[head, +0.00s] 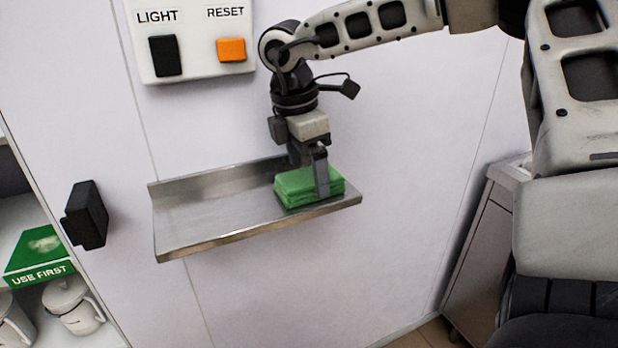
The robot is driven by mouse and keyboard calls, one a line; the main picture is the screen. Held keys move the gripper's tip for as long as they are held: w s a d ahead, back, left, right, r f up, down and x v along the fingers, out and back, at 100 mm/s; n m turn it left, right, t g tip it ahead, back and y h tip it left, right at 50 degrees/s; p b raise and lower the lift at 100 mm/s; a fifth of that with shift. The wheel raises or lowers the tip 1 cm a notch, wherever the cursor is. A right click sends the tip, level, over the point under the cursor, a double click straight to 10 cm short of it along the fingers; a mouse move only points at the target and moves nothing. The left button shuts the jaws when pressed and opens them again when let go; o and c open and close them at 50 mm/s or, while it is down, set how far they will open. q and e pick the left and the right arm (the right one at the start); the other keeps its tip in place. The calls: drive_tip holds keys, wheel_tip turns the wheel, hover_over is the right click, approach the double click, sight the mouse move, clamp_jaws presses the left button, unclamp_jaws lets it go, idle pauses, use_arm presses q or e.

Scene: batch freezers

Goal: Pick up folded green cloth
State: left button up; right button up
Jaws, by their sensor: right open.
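The folded green cloth (290,190) lies in a thick stack of layers on the right end of a small metal shelf (205,218) fixed to the white wall. My right gripper (311,182) points down at the cloth from above. It is open, and one finger reaches down in front of the cloth's near side. The other finger is mostly hidden behind the gripper and the cloth, so I cannot tell whether it touches. My left gripper is not in view.
Above the shelf is a white panel with a black LIGHT switch (165,56) and an orange RESET button (231,49). A black handle (86,215) juts out at left. Lower left, an open compartment holds a green USE FIRST box (38,254) and white jugs (73,305). The shelf's left part is bare.

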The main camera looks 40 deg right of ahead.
drive_tip(key=shift+f, duration=0.8)
drive_tip(key=c, duration=1.1)
drive_tip(key=shift+o, duration=0.2)
drive_tip(key=shift+d+r, duration=0.1)
drive_tip(key=shift+r, duration=0.65)
use_arm(q)
drive_tip(key=b, duration=0.2)
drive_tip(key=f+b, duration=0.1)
drive_tip(key=b, duration=0.1)
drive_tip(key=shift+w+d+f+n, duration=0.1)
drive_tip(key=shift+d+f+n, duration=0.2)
use_arm(e)
drive_tip(key=s+a+r, duration=0.9)
drive_tip(key=s+r, duration=0.1)
drive_tip(key=r, duration=0.1)
drive_tip(key=shift+s+a+r, duration=0.2)
drive_tip(key=shift+s+r, duration=0.05)
drive_tip(key=shift+s, duration=0.1)
